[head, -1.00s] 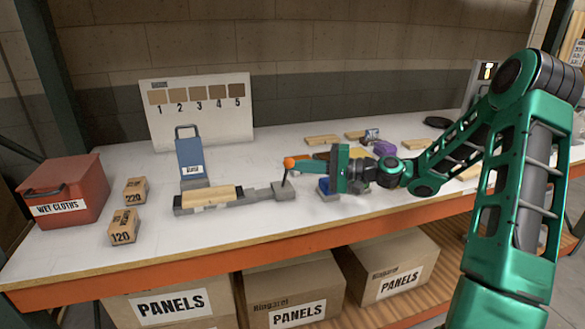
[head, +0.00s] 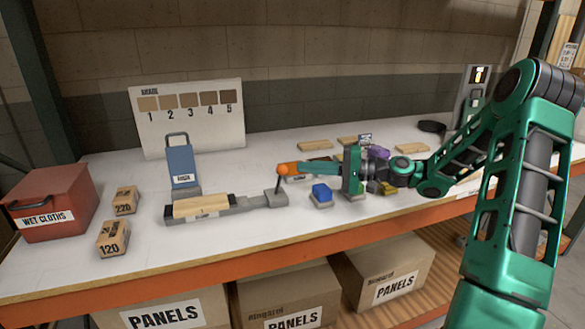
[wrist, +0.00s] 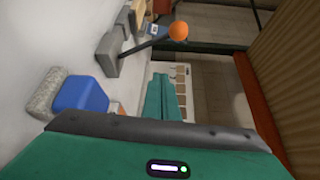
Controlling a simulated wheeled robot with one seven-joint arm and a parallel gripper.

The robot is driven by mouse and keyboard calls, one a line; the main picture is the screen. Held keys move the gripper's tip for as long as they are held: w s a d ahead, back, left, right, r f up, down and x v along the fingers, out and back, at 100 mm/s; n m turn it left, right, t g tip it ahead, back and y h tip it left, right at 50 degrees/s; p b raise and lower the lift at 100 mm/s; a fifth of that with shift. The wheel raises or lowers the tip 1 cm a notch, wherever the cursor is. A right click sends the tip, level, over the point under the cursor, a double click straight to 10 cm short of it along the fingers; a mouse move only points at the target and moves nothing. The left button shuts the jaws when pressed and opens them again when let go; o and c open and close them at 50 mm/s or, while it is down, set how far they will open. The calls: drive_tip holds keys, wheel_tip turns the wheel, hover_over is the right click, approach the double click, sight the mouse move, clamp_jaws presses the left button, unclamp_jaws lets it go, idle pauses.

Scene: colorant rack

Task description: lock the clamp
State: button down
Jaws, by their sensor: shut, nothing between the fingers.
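The clamp is a long grey fixture (head: 258,201) on the white bench, with a wooden strip (head: 201,207) lying along it. At its right end a thin dark lever (head: 278,184) stands up, leaning slightly right, with an orange ball knob (head: 282,169) on top. The lever (wrist: 146,47) and knob (wrist: 178,31) also show in the wrist view, beyond the fingertips. My gripper (head: 300,169) is just right of the knob, pointing left at about knob height. Its green fingers (wrist: 161,80) are shut and empty. Whether they touch the knob is unclear in the head view.
A blue block on a grey base (head: 321,194) sits below my gripper. A blue upright plate (head: 181,163) stands behind the clamp. Numbered blocks (head: 113,238) and a red box (head: 55,204) are at left; a shade chart (head: 190,115) is behind. Bench front is mostly clear.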

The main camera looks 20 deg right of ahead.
drive_tip(key=shift+s+d+f, duration=0.15)
drive_tip(key=shift+s+d, duration=0.15)
drive_tip(key=shift+d, duration=0.3)
drive_tip(key=shift+s+d+f, duration=0.2)
drive_tip(key=shift+s+d, duration=0.1)
drive_tip(key=shift+d, duration=0.3)
drive_tip(key=shift+s+d+f, duration=0.15)
drive_tip(key=shift+s+d, duration=0.15)
drive_tip(key=shift+d, duration=0.3)
drive_tip(key=shift+s, duration=0.1)
